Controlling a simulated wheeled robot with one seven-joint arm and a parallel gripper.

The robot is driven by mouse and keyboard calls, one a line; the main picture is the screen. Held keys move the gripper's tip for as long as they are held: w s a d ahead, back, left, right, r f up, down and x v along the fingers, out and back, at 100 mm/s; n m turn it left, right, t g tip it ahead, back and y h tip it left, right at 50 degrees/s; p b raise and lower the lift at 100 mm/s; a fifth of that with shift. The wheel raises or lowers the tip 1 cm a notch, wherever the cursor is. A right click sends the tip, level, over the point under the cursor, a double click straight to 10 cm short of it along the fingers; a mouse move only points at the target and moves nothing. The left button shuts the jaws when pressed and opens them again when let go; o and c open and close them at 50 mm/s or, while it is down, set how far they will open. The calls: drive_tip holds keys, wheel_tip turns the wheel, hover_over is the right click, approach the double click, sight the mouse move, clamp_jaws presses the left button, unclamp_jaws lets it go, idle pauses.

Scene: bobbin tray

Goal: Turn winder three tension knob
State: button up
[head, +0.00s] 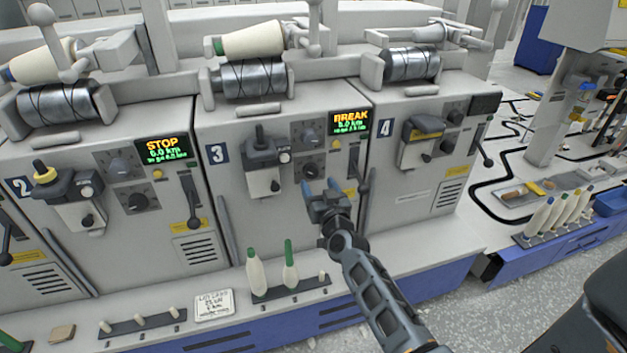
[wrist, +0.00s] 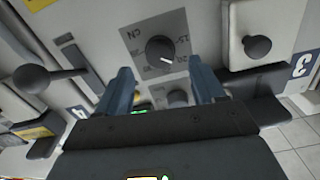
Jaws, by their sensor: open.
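Winder three (head: 235,190) carries a "3" label (head: 217,153) in the head view; the label also shows in the wrist view (wrist: 302,65). Its panel has an upper black knob (head: 309,137) and a lower black knob (head: 310,170). In the wrist view, the lower knob (wrist: 160,48) sits on a plate with scale marks, and its white pointer line shows. The upper knob (wrist: 177,97) shows partly behind my gripper. My gripper (head: 320,187) is open and empty in front of the panel, just below the lower knob. Its fingers (wrist: 160,70) are apart, not visibly touching the knob.
Winder three's display (head: 350,122) reads BREAK. A lever (head: 362,185) stands right of my gripper, and a yarn unit (head: 262,170) sticks out at the left. Two green-tipped bobbins (head: 256,272) stand on the ledge below. Winder four (head: 425,170) is at the right.

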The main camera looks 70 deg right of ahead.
sight(313, 175)
drive_tip(key=shift+x, duration=2.15)
drive_tip(key=c, duration=1.1)
drive_tip(key=shift+o, duration=0.2)
drive_tip(key=shift+m, duration=0.3)
drive_tip(key=m, duration=0.3)
drive_tip(key=shift+m, duration=0.3)
drive_tip(key=m, duration=0.5)
drive_tip(key=shift+m, duration=0.4)
